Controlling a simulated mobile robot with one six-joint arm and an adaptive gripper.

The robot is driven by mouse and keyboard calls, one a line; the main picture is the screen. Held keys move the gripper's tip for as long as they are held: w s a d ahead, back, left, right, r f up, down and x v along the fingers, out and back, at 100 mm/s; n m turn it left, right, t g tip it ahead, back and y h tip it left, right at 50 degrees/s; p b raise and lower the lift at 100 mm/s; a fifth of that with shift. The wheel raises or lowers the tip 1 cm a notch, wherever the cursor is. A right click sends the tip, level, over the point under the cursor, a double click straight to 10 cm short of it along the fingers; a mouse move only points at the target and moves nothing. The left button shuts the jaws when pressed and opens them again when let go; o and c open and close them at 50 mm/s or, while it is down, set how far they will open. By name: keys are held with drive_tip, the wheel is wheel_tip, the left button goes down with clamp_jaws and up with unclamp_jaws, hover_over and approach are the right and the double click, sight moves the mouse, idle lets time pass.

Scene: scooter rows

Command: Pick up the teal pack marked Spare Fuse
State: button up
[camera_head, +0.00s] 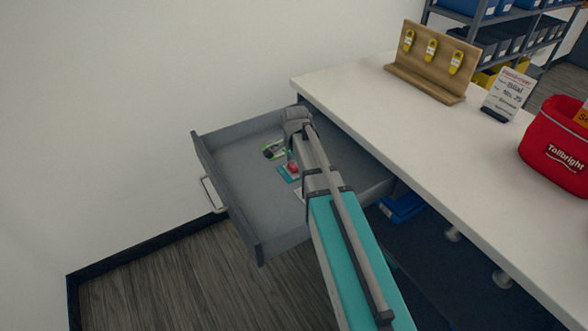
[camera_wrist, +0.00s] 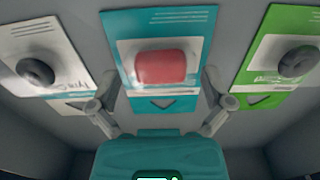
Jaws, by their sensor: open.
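A teal pack with a white panel and a red blister (camera_wrist: 160,20) lies in the open drawer, in the middle of the wrist view. It also shows small in the head view (camera_head: 287,175), partly hidden by my arm. Its lettering is too small to read. My gripper (camera_wrist: 158,88) is open, one finger near each side of the teal pack's lower part, with nothing held. Whether the fingers touch the pack cannot be told. In the head view, my arm reaches over the drawer and hides most of the gripper.
A white pack (camera_wrist: 40,45) lies left of the teal one and a green pack (camera_wrist: 275,60) lies right, each with a dark round item. The grey drawer's walls (camera_head: 228,210) surround them. The white counter (camera_head: 420,130) holds a wooden key board (camera_head: 430,62), a sign and a red bin.

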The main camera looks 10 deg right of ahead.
drive_tip(key=c, duration=1)
drive_tip(key=shift+r, duration=0.1)
drive_tip(key=shift+r+p, duration=0.9)
drive_tip(key=shift+p, duration=0.15)
drive_tip(key=s+d+r+p, duration=0.1)
drive_tip(key=s+r+p, duration=1)
drive_tip(key=s, duration=0.3)
